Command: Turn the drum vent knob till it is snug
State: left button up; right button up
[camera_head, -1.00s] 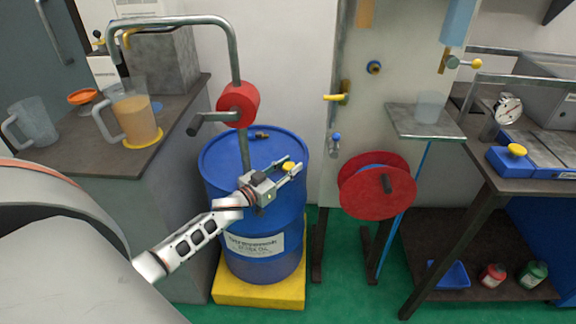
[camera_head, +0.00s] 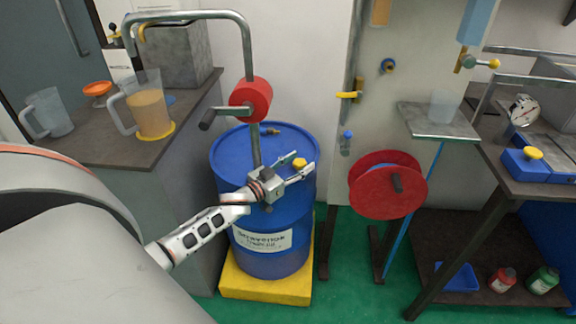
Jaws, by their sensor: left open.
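The blue drum (camera_head: 264,222) stands upright, with a yellow vent knob (camera_head: 300,163) on the right part of its lid. My left gripper (camera_head: 305,159) is open over the drum's lid, pointing right and away from me. Its two fingers lie on either side of the yellow knob in the picture. I cannot tell whether a finger touches the knob. The near part of the lid is hidden by the gripper. My right gripper is not in view.
A pump with a red body (camera_head: 250,98) and bent pipe rises from the drum at the left of the gripper. The drum stands on a yellow base (camera_head: 264,288). A red reel (camera_head: 388,184) stands to the right. A bench with jugs (camera_head: 147,104) is at left.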

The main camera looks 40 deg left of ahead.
pick_arm(q)
jog(key=s, duration=0.3)
jog(key=s+a, duration=0.1)
jog(key=s, duration=0.7)
jog(key=shift+s+a, duration=0.15)
jog(key=shift+a, duration=0.2)
jog(key=shift+r, duration=0.1)
